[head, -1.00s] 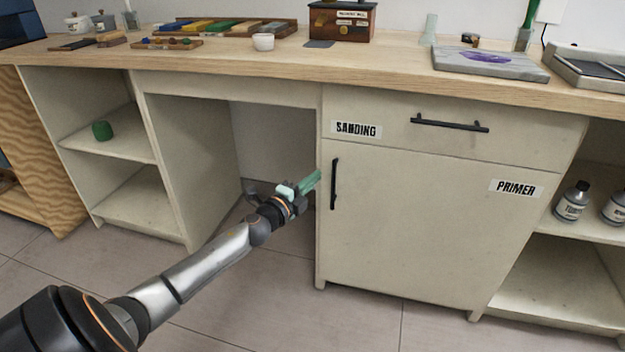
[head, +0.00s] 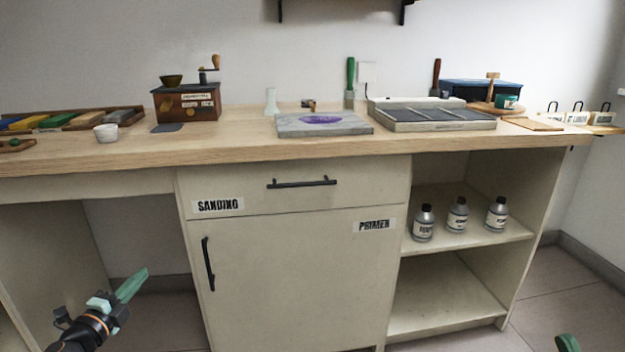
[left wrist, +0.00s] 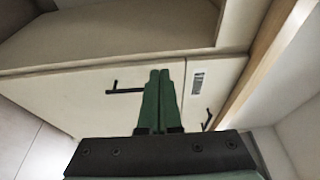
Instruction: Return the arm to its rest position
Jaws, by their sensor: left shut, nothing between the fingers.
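My left gripper (head: 131,285) is at the lower left of the head view, low in front of the open knee space and left of the cabinet door. Its green fingers are together with nothing between them. In the left wrist view the two fingers (left wrist: 160,100) lie side by side, pointing toward the cabinet front. A green tip (head: 568,343) at the bottom right edge of the head view looks like part of my right gripper; its jaws cannot be made out.
The cabinet has a SANDING drawer (head: 300,193) and a PRIMER door (head: 300,270), both closed. Several items stand on the wooden worktop (head: 240,140). Bottles (head: 457,215) stand on the right shelf. The floor (head: 545,285) at right looks clear.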

